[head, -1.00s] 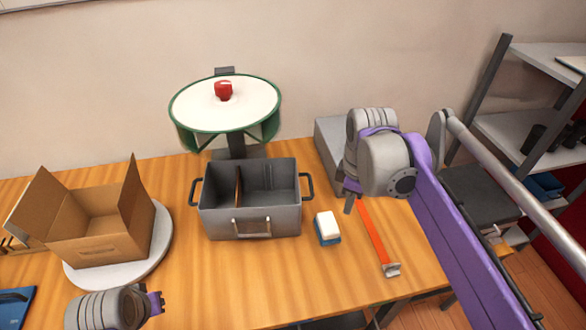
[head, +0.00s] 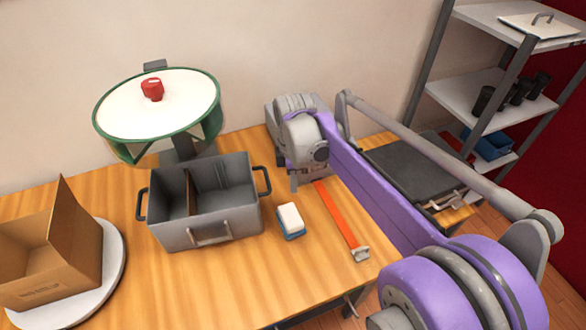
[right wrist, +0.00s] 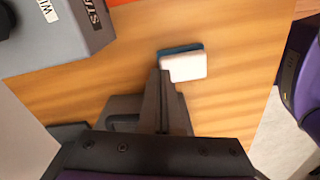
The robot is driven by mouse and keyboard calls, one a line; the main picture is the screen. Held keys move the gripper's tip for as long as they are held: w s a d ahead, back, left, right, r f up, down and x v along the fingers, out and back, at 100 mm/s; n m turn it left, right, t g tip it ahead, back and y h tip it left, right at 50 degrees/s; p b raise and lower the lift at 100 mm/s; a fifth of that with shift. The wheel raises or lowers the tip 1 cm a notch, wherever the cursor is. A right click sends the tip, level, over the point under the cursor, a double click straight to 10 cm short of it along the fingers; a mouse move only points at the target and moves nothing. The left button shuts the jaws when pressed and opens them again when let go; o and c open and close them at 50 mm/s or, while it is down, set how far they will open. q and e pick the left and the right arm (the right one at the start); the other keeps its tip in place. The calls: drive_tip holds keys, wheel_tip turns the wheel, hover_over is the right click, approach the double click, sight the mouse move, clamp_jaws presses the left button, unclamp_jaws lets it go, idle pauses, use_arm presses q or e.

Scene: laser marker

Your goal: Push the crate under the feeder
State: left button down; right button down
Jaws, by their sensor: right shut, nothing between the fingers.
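The grey crate (head: 205,215) with dark side handles and an inner divider stands on the wooden table. The feeder, a round drum with a white lid, green rim and red knob (head: 158,103), stands on a dark post just behind the crate. The crate is in front of the post, its back edge near the drum's underside. My right gripper (head: 293,186) is shut and empty, to the right of the crate and apart from it. Its fingers show in the right wrist view (right wrist: 162,76); a dark part with a handle beside them seems to be the crate. My left gripper is out of view.
A white and blue block (head: 290,221) and an orange strip (head: 340,218) lie right of the crate. A grey machine (head: 283,108) stands behind my right gripper. An open cardboard box (head: 55,250) sits on a white disc at left. Shelves (head: 490,95) stand at right.

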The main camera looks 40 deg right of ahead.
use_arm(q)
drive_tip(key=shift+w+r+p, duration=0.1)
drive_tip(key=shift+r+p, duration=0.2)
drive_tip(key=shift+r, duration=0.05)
use_arm(e)
drive_tip(key=w+a, duration=0.2)
drive_tip(key=a, duration=0.1)
drive_tip(key=shift+a, duration=0.25)
drive_tip(key=w+a, duration=0.1)
drive_tip(key=a, duration=0.2)
drive_tip(key=shift+w+a, duration=0.15)
drive_tip(key=shift+w, duration=0.25)
